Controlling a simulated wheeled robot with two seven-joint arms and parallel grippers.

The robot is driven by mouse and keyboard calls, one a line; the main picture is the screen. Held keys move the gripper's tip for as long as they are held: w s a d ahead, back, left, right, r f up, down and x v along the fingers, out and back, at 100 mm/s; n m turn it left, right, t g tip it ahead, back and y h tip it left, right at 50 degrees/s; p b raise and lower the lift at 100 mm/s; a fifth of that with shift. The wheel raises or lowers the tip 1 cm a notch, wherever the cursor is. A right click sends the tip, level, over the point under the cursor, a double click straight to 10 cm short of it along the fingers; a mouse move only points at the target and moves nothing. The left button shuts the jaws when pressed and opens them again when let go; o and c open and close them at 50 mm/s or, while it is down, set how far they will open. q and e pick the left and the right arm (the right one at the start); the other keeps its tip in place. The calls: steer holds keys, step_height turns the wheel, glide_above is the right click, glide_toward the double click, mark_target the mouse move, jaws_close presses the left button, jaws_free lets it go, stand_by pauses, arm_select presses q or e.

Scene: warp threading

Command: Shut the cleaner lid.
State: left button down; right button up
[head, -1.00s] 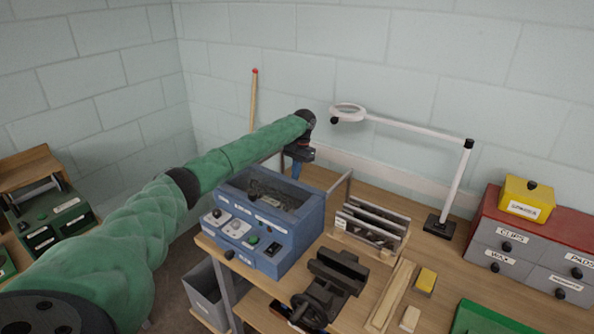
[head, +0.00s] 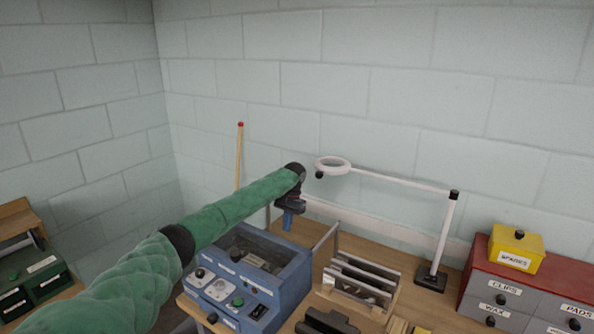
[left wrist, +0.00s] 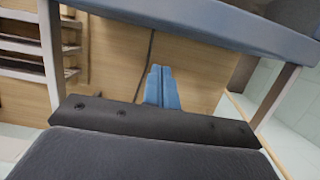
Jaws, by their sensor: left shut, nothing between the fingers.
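The blue cleaner (head: 285,285) stands on the bench with its tank open at the top. Two slim grey bars (head: 326,237) rise from its back edge and look like the side arms of its raised lid; I cannot make out the lid's panel. In the left wrist view, a blue-grey edge (left wrist: 220,22) crosses the top, with a grey bar (left wrist: 273,98) on the right. My left gripper (head: 288,224) is behind the tank, between the bars, pointing down. Its blue fingers (left wrist: 161,70) are shut and empty. Any contact with the lid cannot be told. My right gripper is out of view.
A slotted rack (head: 345,297) stands right of the cleaner. A white ring lamp (head: 333,165) on an arm reaches close to my left gripper. Grey drawers (head: 497,308) with a yellow box (head: 515,251) stand at right. A red-tipped stick (head: 240,160) is behind.

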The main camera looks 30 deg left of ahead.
arm_select(q)
steer(key=b+v, duration=0.4)
steer(key=v, duration=1.6)
steer(key=shift+s, duration=0.15)
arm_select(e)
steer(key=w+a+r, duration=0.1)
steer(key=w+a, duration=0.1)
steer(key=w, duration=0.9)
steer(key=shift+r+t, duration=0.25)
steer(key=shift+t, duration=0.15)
arm_select(q)
steer(key=shift+r, duration=0.15)
